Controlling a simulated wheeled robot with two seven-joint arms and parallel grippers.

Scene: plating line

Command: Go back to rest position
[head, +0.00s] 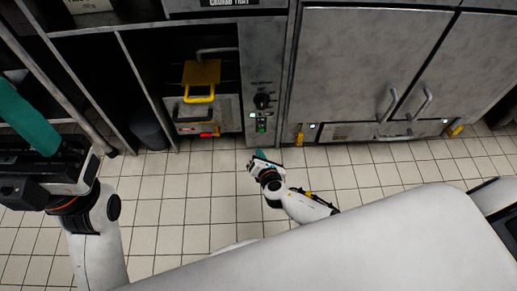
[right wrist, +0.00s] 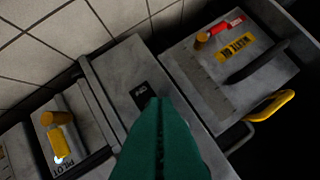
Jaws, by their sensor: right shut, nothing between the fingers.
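My right gripper (head: 259,155) is low in the middle of the head view, above the tiled floor and in front of the control panel. Its green fingers lie together in the right wrist view (right wrist: 160,130), shut with nothing between them. My left gripper (head: 28,118) is large at the left edge of the head view, with a green finger pointing up and left. Its fingertips are cut off or overlapped, so I cannot tell whether it is open or shut.
A control panel (head: 262,85) with a black knob and green light stands beside an open bay holding a fryer-like unit with a yellow handle (head: 199,94). Steel cabinet doors (head: 357,60) are to the right. The tiled floor (head: 170,215) is clear. A dark bin (head: 148,130) stands left.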

